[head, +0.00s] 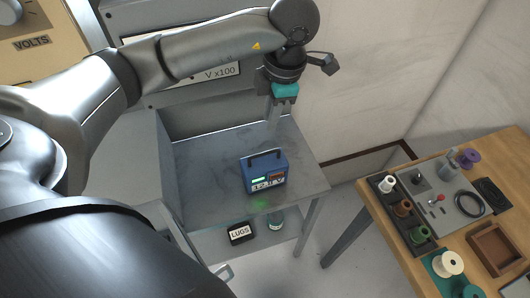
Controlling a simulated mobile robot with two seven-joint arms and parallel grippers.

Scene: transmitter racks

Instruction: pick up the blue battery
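The blue battery (263,173) stands upright on the grey metal shelf top (215,188) near the middle of the head view. It has a dark carry handle on top, a small lit green display and a "12 V" label on its front. My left gripper (277,118) hangs above and a little behind the battery in the picture, apart from it. Its fingers point down. Whether they are open or shut is hard to make out. My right gripper is not in view.
A black "LUGS" box (241,233) and a dark jar (275,221) sit on the lower shelf. A wooden workbench (462,245) at right holds spools, a grey mat and trays. A rack panel marked "V x100" (222,72) stands behind. The shelf top around the battery is clear.

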